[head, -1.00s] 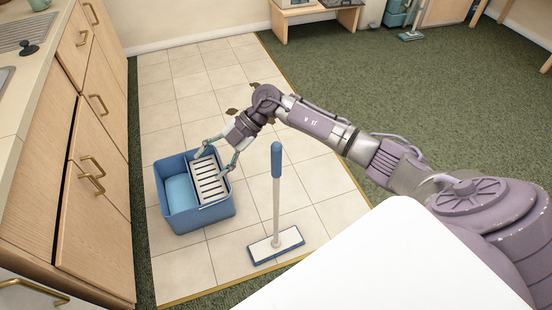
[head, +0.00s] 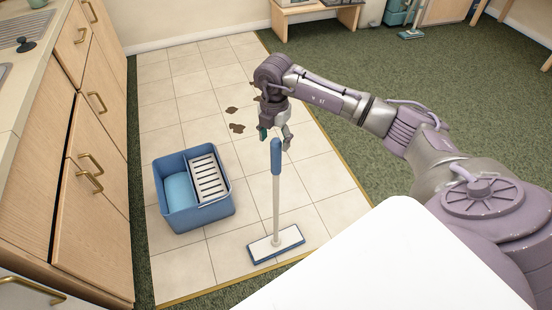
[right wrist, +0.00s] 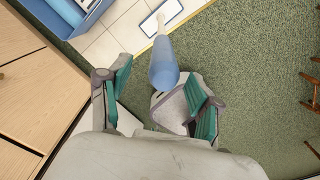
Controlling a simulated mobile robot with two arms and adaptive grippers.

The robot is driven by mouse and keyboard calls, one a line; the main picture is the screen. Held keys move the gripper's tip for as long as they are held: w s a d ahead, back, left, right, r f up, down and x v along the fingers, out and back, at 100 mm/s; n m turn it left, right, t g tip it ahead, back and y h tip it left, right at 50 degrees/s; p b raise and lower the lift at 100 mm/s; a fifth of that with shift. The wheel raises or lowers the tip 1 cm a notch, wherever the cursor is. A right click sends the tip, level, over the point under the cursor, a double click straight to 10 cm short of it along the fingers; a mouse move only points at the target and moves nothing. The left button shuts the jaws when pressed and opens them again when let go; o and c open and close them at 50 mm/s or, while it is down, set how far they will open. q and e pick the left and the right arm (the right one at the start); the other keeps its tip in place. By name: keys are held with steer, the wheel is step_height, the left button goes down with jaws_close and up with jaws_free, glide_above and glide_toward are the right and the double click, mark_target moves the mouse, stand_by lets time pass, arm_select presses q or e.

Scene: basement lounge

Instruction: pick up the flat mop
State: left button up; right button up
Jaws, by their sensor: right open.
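The flat mop (head: 276,205) stands upright on the tiles in the head view, with a blue grip on top of a white pole and a flat white and blue head at its foot. My right gripper (head: 276,138) is open just above the top of the mop's blue grip. In the right wrist view, the blue grip (right wrist: 164,68) shows between the two open fingers (right wrist: 160,95), and the mop head lies small beyond it. The fingers do not clasp the grip. My left gripper is not in view.
A blue bucket (head: 160,195) with a slatted wringer (head: 208,178) stands left of the mop. Wooden cabinets (head: 95,210) line the left side. Brown stains (head: 237,128) mark the tiles behind. Green carpet (head: 460,110) lies open to the right.

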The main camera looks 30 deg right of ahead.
mark_target(276, 151)
steer(key=f, duration=0.5)
steer(key=shift+s+f, duration=0.1)
steer(key=shift+s, duration=0.15)
jaws_close()
